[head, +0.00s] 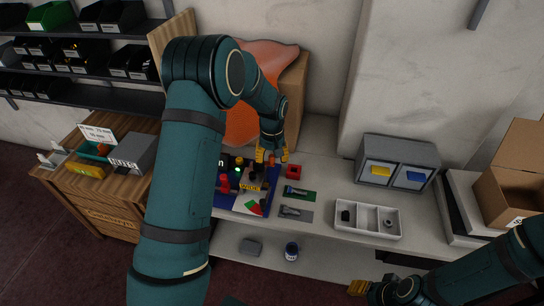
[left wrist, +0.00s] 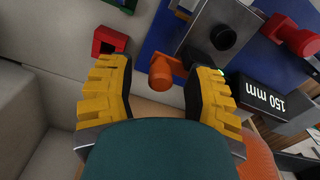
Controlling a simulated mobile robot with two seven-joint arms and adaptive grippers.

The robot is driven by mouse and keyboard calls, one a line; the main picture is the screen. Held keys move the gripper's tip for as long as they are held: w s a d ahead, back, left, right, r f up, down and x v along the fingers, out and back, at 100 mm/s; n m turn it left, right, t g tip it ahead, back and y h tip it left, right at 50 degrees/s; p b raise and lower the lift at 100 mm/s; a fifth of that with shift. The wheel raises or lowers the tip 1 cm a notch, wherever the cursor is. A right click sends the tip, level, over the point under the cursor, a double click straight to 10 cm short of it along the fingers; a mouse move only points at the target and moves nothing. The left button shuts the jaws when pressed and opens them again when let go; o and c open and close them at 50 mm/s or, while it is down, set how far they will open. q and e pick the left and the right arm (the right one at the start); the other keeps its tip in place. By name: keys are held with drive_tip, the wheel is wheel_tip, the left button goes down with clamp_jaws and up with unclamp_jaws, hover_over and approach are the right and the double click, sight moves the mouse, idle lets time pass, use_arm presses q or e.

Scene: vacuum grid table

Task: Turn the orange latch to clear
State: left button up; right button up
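In the head view my left gripper (head: 270,158) is over the far right part of the blue board (head: 228,200), and the latch is not clear there. My right gripper (head: 358,287) is low at the bottom right, away from the board; its opening is unclear.
A red block (head: 293,171) and a green plate (head: 300,194) lie right of the board. A compartment tray (head: 367,235), a grey bin unit (head: 397,150) and a cardboard box (head: 500,195) stand further right. A black "150 mm" label (left wrist: 262,102) is near the left gripper.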

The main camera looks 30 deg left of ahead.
sight(272, 156)
use_arm(q)
wheel_tip(272, 156, up, 12)
idle(0.6)
drive_tip(key=shift+d, duration=0.1)
idle(0.4)
